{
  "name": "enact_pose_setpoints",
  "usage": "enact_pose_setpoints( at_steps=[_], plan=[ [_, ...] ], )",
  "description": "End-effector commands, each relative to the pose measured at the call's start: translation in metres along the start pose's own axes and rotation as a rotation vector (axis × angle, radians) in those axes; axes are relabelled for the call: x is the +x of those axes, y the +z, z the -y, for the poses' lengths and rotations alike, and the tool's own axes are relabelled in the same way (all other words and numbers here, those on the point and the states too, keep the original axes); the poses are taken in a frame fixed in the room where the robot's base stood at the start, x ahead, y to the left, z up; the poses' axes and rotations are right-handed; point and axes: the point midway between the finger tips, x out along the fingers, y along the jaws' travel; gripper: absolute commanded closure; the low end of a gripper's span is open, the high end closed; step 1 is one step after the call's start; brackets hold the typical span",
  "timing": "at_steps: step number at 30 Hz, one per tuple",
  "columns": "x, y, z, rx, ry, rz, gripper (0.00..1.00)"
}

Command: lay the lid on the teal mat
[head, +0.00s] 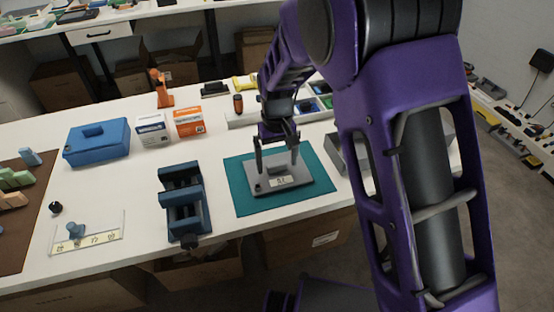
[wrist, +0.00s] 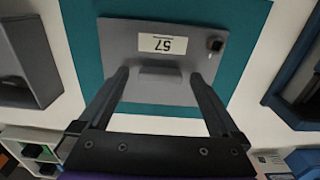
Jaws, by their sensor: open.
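The lid (head: 283,181) is a flat grey plate with a raised handle, a label and a small dark knob. It lies on the teal mat (head: 240,199), toward its middle in the head view. In the wrist view the lid (wrist: 125,45) shows the label 57, and the teal mat (wrist: 82,30) shows around it. My gripper (head: 277,165) is open above the lid. In the wrist view its fingers stand apart on either side of the handle (wrist: 160,77), with gaps visible between them and the handle. No lid edge appears raised from the mat.
A dark blue vise-like block (head: 182,205) stands left of the mat. A grey open box (head: 338,150) is close on the right, partly hidden by my arm. A blue case (head: 97,142), two small cartons (head: 188,122) and an orange tool (head: 160,90) stand farther back.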

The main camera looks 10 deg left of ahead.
Motion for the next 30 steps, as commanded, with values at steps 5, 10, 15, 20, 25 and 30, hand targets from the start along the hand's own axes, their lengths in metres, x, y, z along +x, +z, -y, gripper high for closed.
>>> enact_pose_setpoints(
  at_steps=[5,10,15,20,25,30],
  plan=[
    [-0.005,0.000,0.000,0.000,0.000,-0.001,0.01],
    [-0.029,-0.001,0.000,0.000,-0.001,-0.004,0.01],
    [-0.068,-0.001,0.000,0.001,0.000,-0.005,0.01],
    [-0.099,-0.001,0.000,0.000,-0.001,-0.004,0.01],
    [-0.118,0.000,0.000,-0.001,0.000,-0.001,0.01],
    [-0.124,0.000,0.000,0.000,0.000,0.000,0.01]
  ],
)
